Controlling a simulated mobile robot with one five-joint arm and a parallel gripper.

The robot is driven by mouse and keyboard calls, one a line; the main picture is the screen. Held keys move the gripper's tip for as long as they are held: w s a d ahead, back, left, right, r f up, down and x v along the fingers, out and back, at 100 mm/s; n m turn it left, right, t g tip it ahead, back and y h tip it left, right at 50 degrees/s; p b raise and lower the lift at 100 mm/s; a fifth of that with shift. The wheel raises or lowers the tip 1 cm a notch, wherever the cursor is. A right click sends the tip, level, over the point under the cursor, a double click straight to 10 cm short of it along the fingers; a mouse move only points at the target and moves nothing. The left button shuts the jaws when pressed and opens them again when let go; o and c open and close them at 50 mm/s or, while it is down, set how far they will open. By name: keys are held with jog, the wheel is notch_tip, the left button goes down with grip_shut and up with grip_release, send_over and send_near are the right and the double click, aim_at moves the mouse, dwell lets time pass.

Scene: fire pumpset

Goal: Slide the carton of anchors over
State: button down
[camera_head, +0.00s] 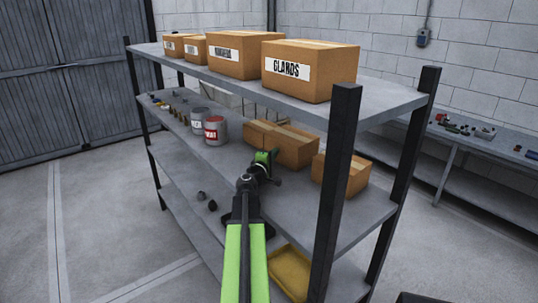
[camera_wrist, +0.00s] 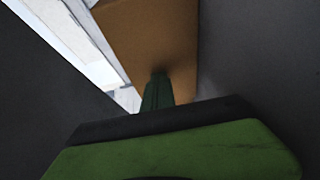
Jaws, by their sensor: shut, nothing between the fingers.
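A long brown carton (camera_head: 283,146) lies on the second shelf, set at an angle. No label shows on it, so I cannot tell whether it holds anchors. My gripper (camera_head: 266,157) is at its near face, shut and empty. In the wrist view the shut gripper (camera_wrist: 159,82) points at the brown carton face (camera_wrist: 150,35). Its tip looks very close to or against that face; I cannot tell if they touch.
A smaller carton (camera_head: 341,175) stands to the right, near the dark front post (camera_head: 335,200). A red-labelled can (camera_head: 215,130) and a grey can (camera_head: 200,118) stand to the left. The top shelf holds several labelled cartons, including GLANDS (camera_head: 309,71). A yellow tray (camera_head: 290,272) lies lower down.

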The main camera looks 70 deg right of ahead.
jog(key=shift+s+d, duration=0.35)
jog(key=shift+s, duration=0.05)
jog(key=shift+w, duration=0.1)
jog(key=shift+a, duration=0.1)
